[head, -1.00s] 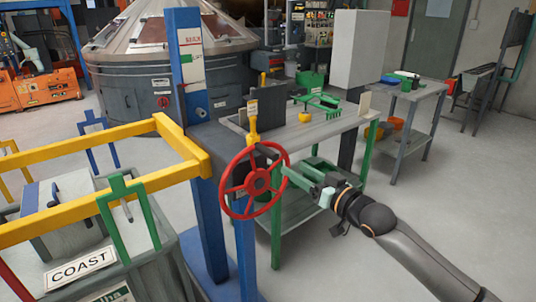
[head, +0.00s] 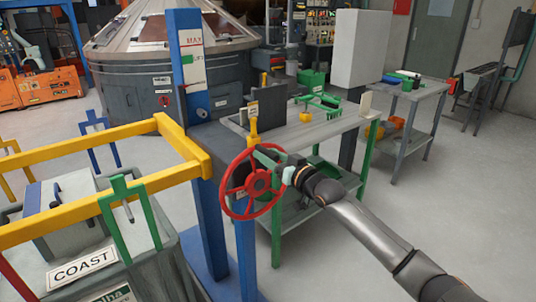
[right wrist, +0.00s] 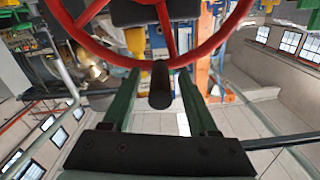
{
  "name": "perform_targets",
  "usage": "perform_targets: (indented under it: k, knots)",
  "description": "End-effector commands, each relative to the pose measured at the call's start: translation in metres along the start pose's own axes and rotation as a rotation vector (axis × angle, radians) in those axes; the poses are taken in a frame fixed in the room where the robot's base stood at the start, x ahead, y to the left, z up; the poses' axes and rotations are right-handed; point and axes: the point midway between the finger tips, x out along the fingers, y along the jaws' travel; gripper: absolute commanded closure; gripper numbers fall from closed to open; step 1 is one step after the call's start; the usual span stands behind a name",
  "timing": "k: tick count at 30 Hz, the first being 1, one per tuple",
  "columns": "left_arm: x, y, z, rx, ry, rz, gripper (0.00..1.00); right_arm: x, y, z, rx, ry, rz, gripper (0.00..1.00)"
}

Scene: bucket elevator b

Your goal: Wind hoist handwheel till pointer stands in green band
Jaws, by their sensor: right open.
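My right gripper (head: 268,155) is at the wheel's upper right. Its green fingers are open, one on each side of the handle, with gaps visible. The gripper and wrist hide the handle in the head view. The scale plate (head: 191,65) on the blue post has a green band (head: 187,59); I cannot make out the pointer. My left gripper is not in view.
A yellow rail (head: 95,165) runs left of the wheel, above a grey bin marked COAST (head: 82,268). A green-legged workbench (head: 325,135) with small items stands close behind my right arm. Open floor lies to the right.

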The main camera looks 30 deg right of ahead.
Motion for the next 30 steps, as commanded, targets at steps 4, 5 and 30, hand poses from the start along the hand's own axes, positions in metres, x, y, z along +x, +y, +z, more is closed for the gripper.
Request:
perform_targets:
  k: [4,5,30]
  knots:
    - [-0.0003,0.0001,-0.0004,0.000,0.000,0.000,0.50,0.0056,-0.0004,0.0001,0.000,0.000,0.000,0.41]
    - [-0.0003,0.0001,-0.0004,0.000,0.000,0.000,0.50,0.0060,-0.0003,0.0002,0.000,-0.001,0.000,0.41]
    - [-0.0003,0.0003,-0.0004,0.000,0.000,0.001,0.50,0.0059,-0.0003,0.0003,0.000,-0.001,0.000,1.00]
